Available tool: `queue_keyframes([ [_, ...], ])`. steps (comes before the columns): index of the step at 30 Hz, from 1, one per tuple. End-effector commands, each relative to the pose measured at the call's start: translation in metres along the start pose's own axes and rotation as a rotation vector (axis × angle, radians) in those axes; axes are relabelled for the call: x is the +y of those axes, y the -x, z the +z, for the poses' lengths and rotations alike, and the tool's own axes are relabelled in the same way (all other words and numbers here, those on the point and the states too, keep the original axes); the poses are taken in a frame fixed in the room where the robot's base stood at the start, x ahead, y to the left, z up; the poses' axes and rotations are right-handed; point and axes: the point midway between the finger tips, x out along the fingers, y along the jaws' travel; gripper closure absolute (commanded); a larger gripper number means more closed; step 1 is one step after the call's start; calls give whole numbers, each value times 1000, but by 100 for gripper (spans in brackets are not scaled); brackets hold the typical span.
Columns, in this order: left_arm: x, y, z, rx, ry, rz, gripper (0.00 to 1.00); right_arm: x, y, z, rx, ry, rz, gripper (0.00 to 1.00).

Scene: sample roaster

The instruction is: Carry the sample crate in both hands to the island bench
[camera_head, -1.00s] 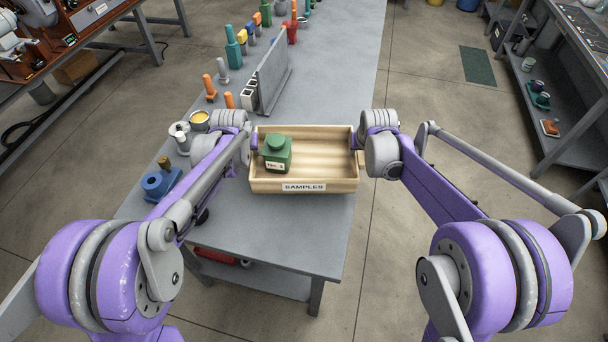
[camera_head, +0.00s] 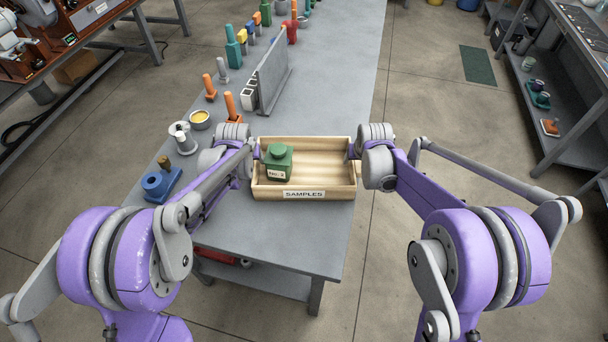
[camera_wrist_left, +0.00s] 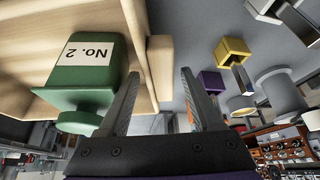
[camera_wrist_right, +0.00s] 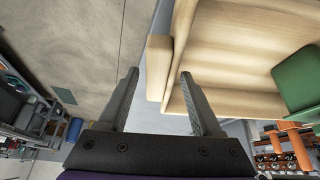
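The sample crate (camera_head: 304,194) is a pale wooden tray labelled SAMPLES, at the near end of a long grey bench (camera_head: 270,235). It looks level and appears to rest on the bench top. A green bottle (camera_head: 278,162) labelled No. 2 stands inside at its left. My left gripper (camera_wrist_left: 158,75) has its fingers apart on either side of the crate's left end wall, with visible gaps. My right gripper (camera_wrist_right: 160,75) likewise straddles the right end wall with its fingers apart. In the head view the fingertips are mostly hidden.
A blue holder (camera_head: 160,183), a grey spool-like part (camera_head: 182,138) and a yellow-filled bowl (camera_head: 200,119) stand left of the crate. A grey upright panel (camera_head: 272,75) and several coloured items stand farther back. A shelf unit (camera_head: 560,95) is at the far right. Floor right of the bench is clear.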

Motion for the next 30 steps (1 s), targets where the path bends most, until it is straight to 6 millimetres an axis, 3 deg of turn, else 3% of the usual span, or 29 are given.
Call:
queue_keyframes([
  [17,0,5,0,0,0,0,29,0,0,0,0,0,0,29],
  [20,0,17,0,0,0,0,29,0,0,0,0,0,0,29],
  [30,0,87,0,0,-1,0,29,0,0,0,0,0,0,29],
])
